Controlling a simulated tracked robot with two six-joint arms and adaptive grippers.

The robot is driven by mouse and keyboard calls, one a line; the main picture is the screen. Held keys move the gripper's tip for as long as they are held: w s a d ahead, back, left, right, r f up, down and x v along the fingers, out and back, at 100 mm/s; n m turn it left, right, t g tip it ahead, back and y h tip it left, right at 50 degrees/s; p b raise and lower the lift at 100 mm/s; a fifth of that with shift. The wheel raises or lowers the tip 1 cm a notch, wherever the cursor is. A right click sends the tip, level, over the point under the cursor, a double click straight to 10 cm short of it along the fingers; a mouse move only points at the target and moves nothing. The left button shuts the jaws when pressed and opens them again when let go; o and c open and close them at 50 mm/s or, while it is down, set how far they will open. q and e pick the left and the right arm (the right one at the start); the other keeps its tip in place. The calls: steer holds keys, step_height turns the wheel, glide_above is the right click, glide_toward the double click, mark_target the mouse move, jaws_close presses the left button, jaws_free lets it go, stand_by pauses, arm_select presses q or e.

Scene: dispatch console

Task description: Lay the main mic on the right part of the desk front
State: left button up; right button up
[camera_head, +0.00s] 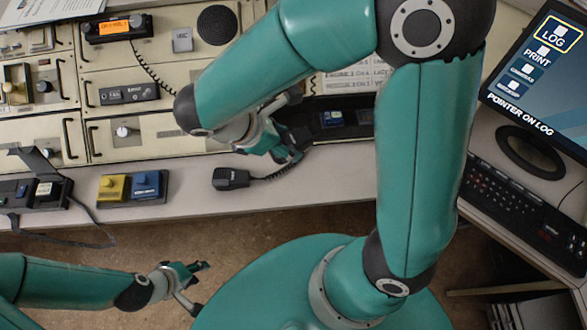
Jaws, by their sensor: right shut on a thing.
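My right gripper (284,150) is low over the back of the desk front, in front of the drawer panels. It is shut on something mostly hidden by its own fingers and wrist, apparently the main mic. A coiled black cord (152,72) runs from the radio with the orange display (118,27) and passes behind my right arm. Another black hand mic (230,178) lies on the desk front (330,190), left of the fingers, its coiled cord running right past them. My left gripper (188,281) is over the floor in front of the desk, its fingers apart and empty.
A yellow and blue button box (130,188) and a dark unit with a strap (38,190) stand on the desk at left. A black console unit (325,118) is behind the gripper. A keyboard (520,205) and monitor (550,75) are at right. My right arm hides part of the desk.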

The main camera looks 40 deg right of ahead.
mark_target(294, 175)
step_height(294, 175, down, 15)
steer(key=shift+r+b, duration=0.1)
steer(key=shift+b, duration=0.45)
steer(key=o, duration=1.3)
steer(key=shift+r, duration=0.1)
steer(key=v, duration=1.2)
